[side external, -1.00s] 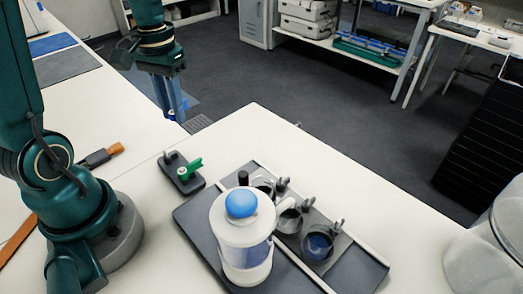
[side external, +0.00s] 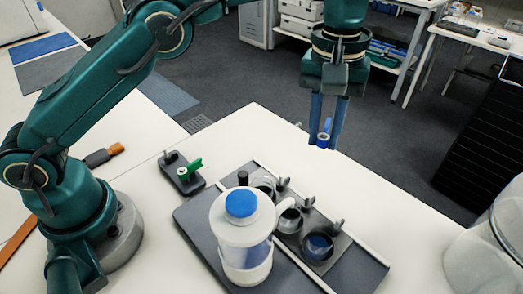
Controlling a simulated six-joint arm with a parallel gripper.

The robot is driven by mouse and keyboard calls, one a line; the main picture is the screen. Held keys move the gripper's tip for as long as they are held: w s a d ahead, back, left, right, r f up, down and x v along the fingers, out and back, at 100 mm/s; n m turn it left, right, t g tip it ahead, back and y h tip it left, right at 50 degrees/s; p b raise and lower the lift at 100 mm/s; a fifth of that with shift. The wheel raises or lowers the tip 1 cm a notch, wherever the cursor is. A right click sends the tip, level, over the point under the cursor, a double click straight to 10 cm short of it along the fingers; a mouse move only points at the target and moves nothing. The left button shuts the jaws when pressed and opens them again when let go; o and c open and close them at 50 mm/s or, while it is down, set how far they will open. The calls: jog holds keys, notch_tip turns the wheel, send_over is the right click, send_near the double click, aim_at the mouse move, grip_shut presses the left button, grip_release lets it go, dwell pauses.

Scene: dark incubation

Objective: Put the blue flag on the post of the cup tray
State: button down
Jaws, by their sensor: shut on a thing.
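My gripper (side external: 325,143) is shut on the blue flag (side external: 323,138), a small blue piece with a ring, between its fingertips. It hangs in the air above the back right part of the bench, apart from everything below. The dark grey cup tray (side external: 353,272) lies on the white bench, below and left of my gripper in the picture. A short black post (side external: 243,178) stands at its back left, with no flag on it. Several round cups stand in a row on the tray, including one with dark blue contents (side external: 318,246).
A clear jug with a blue lid (side external: 241,204) stands at the tray's front left and hides part of it. A small dark stand (side external: 188,185) holds a green flag (side external: 190,169). A large clear container (side external: 490,250) is at the right. The bench behind the tray is clear.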

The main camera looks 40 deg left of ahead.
aim_at(338, 221)
jog(key=s+d+f+m, duration=0.1)
jog(key=d, duration=0.1)
jog(key=s+d+f+m, duration=0.1)
jog(key=s+d, duration=0.1)
jog(key=d, duration=0.1)
jog(key=s+d+f, duration=0.1)
jog(key=s+d, duration=0.1)
jog(key=d, duration=0.1)
jog(key=shift+d+f+m, duration=0.15)
jog(key=shift+f+m, duration=0.1)
jog(key=shift+m, duration=0.15)
jog(key=shift+f, duration=1.4)
jog(key=shift+f, duration=0.3)
jog(key=shift+f, duration=0.3)
jog(key=shift+f, duration=0.45)
dwell(0.4)
jog(key=c, duration=0.7)
grip_release()
jog(key=shift+o, duration=0.2)
